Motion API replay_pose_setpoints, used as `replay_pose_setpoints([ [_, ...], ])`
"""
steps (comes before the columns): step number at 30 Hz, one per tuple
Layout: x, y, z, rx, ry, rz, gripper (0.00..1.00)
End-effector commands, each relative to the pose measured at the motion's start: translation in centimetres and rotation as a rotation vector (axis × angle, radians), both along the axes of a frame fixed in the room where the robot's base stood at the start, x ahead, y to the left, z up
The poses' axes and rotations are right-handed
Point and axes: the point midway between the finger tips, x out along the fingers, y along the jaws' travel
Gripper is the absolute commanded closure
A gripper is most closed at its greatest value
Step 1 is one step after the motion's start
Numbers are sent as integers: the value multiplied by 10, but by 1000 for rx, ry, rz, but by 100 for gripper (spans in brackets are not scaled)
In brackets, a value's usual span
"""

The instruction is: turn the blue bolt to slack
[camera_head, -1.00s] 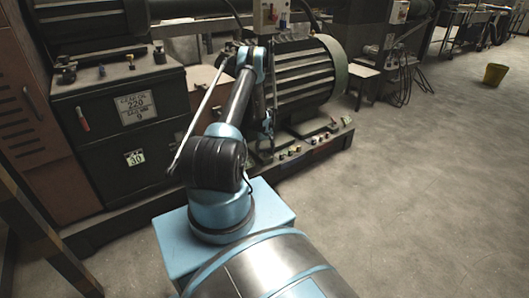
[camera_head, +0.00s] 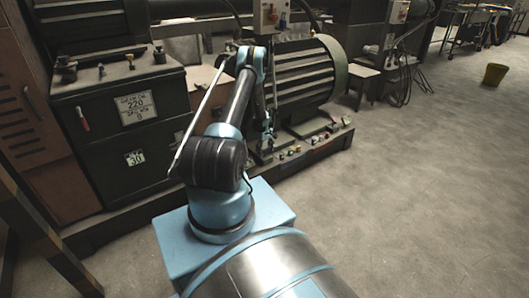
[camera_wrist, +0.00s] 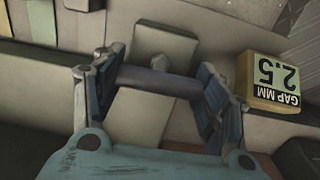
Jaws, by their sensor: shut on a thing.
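In the wrist view my gripper (camera_wrist: 160,88) has its two fingers on either side of a grey cylindrical bar (camera_wrist: 158,80) and is shut on it. The bar spans from finger to finger, in front of a pale block (camera_wrist: 165,45). I cannot tell whether this bar belongs to the blue bolt, as no clear blue shows on it. In the head view my gripper (camera_head: 266,138) hangs down at the near side of the big ribbed motor, low by its base. What it holds is too small to make out there.
A yellow-sided block with a "GAP MM 2.5" label (camera_wrist: 274,82) stands close right of my fingers. In the head view, several small coloured parts (camera_head: 291,151) line the base edge right of my gripper. The ribbed motor (camera_head: 305,75) stands behind. Open floor (camera_head: 420,200) lies to the right.

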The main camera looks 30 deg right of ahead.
Motion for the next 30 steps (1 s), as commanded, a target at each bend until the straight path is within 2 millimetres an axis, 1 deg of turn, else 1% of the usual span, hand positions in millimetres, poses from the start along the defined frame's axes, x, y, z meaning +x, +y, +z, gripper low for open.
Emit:
replay_pose_setpoints([
  [5,2,0,0,-1,-3,1,58],
  [6,2,0,0,-1,-3,1,27],
  [8,1,0,0,-1,-2,1,14],
  [19,0,0,0,0,-1,0,13],
  [22,0,0,3,0,0,-1,13],
  [26,0,0,15,0,0,-1,13],
  [30,0,0,35,0,0,-1,13],
])
